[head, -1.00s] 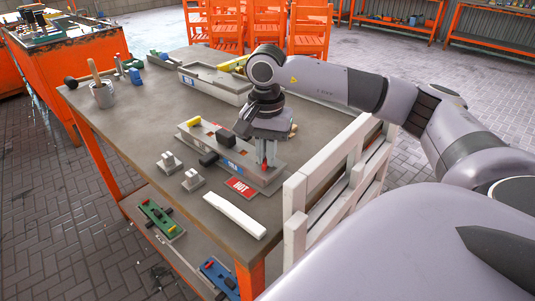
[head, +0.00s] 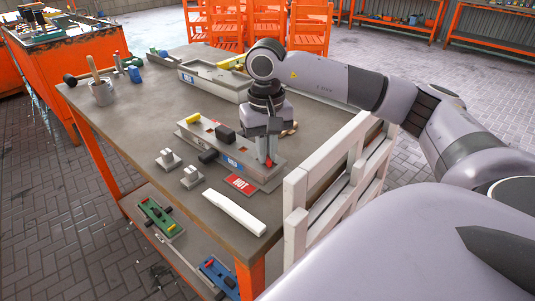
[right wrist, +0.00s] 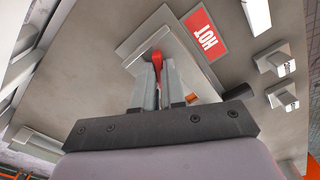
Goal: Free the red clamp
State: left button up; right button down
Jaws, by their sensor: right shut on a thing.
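The red clamp (head: 267,162) is a small red lever at the right end of the grey fixture (head: 210,143) on the workbench. In the right wrist view the red clamp (right wrist: 157,60) shows between the fingertips. My right gripper (head: 267,152) points down over that end of the fixture, and in the right wrist view its two fingers (right wrist: 156,78) are closed around the red lever. The lower part of the lever is hidden by the fingers. My left gripper is not in view.
A black block (head: 225,133) and a yellow piece (head: 193,119) are on the fixture. A red HOT label (head: 240,187) and a white bar (head: 234,212) lie in front. A white slatted rack (head: 296,215) stands close at the right.

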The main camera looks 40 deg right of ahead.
jog(key=shift+n, duration=1.2)
jog(key=n, duration=0.4)
jog(key=shift+b, duration=0.4)
jog(key=c, duration=1.1)
grip_release()
jog(key=shift+o, duration=0.2)
notch_tip(320, 180, up, 7)
jog(key=p, duration=0.5)
jog(key=shift+r, duration=0.1)
